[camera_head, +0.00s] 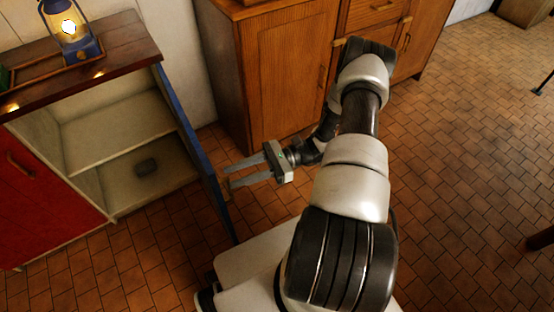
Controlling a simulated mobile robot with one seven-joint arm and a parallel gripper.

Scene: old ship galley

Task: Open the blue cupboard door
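The blue cupboard door (196,150) stands swung open from the right side of the low cupboard and shows nearly edge-on.
A red door (38,195) with a handle is shut on the cupboard's left. A lit blue lantern (70,30) stands in a tray on the dark wooden top (118,42). A wooden cabinet (285,80) stands behind my arm. Tiled floor (460,150) is clear to the right.

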